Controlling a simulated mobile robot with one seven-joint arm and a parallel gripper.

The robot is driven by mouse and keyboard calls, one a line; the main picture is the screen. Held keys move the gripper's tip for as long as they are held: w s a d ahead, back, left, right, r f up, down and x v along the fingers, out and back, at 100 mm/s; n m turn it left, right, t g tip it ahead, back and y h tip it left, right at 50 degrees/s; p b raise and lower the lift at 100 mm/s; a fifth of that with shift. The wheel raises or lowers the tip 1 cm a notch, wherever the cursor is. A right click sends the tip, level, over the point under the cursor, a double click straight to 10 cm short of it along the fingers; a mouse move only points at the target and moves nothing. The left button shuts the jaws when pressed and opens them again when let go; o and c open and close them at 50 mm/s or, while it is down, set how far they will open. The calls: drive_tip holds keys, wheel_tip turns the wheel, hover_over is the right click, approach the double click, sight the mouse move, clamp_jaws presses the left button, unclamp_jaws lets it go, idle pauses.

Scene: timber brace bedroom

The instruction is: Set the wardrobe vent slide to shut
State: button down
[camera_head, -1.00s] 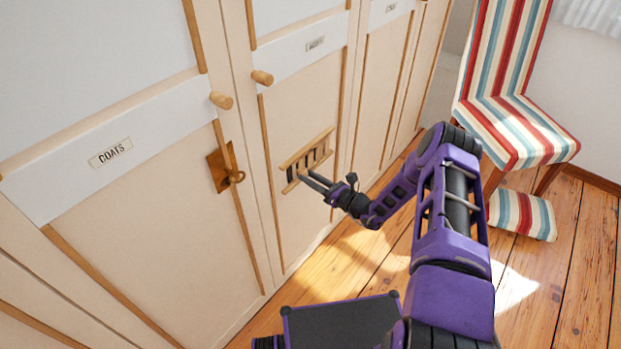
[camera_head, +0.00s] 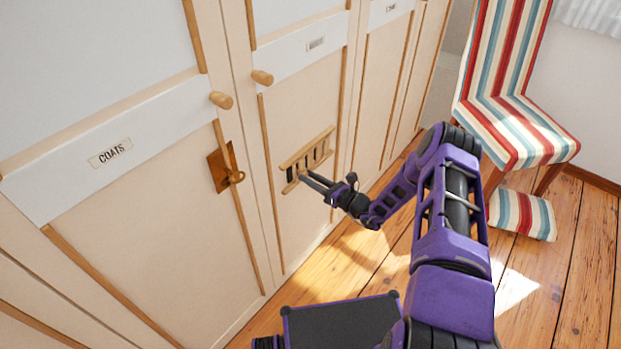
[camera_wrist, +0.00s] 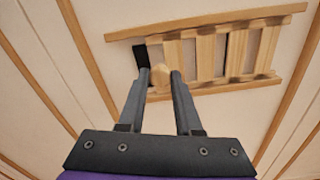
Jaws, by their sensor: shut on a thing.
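The vent slide (camera_head: 309,160) is a slatted wooden panel between two wooden rails on a cream wardrobe door. In the wrist view, the vent (camera_wrist: 245,56) shows pale slats, a wide dark opening at its left end and narrow dark gaps further right. My gripper (camera_head: 303,176) reaches the vent's lower left part from the right. In the wrist view my gripper (camera_wrist: 160,76) has its two fingers on either side of a small round wooden knob (camera_wrist: 161,73) and is shut on it. The fingertips partly hide the lower rail.
A door labelled COATS (camera_head: 110,152) with a brass latch (camera_head: 222,168) is to the left. Round door knobs (camera_head: 262,77) sit above the vent. A striped chair (camera_head: 515,130) and a striped cushion (camera_head: 522,215) are at the right. Sunlit floor lies between.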

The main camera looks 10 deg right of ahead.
idle(0.3)
drive_tip(key=s+a+p, duration=0.1)
drive_tip(key=s+a, duration=0.2)
drive_tip(key=c, duration=0.6)
unclamp_jaws()
drive_tip(key=shift+w, duration=0.1)
drive_tip(key=v, duration=1.7)
drive_tip(key=shift+d, duration=0.15)
